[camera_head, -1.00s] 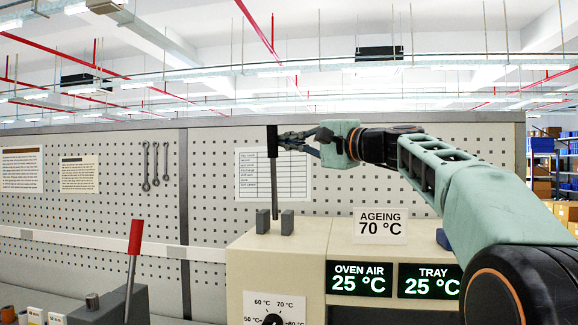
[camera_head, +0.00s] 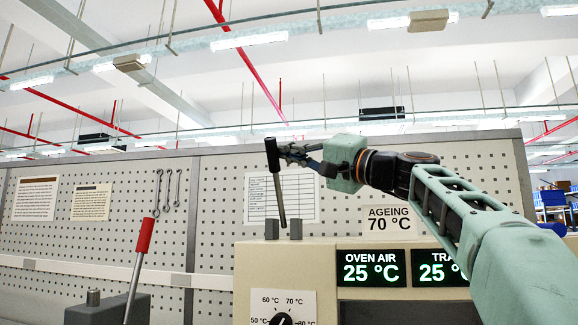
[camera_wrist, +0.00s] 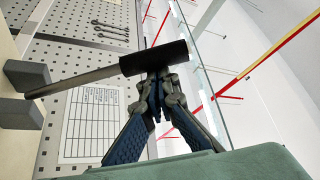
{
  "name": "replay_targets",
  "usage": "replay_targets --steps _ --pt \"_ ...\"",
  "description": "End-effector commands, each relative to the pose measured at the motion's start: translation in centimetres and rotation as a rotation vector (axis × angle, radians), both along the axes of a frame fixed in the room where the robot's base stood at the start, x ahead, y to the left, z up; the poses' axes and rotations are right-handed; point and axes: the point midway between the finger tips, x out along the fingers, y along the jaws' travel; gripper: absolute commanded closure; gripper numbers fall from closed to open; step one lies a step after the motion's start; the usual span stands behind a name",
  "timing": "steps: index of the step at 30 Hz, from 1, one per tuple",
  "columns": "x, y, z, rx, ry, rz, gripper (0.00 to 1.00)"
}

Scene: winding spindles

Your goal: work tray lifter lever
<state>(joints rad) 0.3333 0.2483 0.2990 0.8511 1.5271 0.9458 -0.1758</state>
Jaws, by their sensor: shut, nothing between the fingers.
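A lever with a black handle (camera_head: 272,155) and a thin metal rod (camera_head: 281,205) stands on top of the cream oven cabinet (camera_head: 330,253), between two grey blocks (camera_head: 296,229). Its top leans to the left. My gripper (camera_head: 286,151) is at the right side of the black handle, its fingers shut with nothing between them. In the wrist view the shut fingertips (camera_wrist: 157,78) meet the side of the black handle (camera_wrist: 153,57), seemingly touching it. A second lever with a red handle (camera_head: 145,235) stands at the left, leaning slightly right.
The oven front has a temperature dial (camera_head: 281,319) and displays (camera_head: 374,268) reading 25 °C. A perforated panel (camera_head: 225,200) stands behind with spanners (camera_head: 167,190) and paper sheets. The space above the oven, left of the black handle, is clear.

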Motion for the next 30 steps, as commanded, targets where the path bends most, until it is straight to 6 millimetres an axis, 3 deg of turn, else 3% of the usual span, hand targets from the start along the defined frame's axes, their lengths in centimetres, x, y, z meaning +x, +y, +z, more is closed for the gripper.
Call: replay_targets --steps 9,30 --pt "-0.54 0.14 -1.11 -0.001 0.002 0.001 1.00" --pt "-0.87 0.39 -1.33 -0.003 0.004 0.008 1.00"
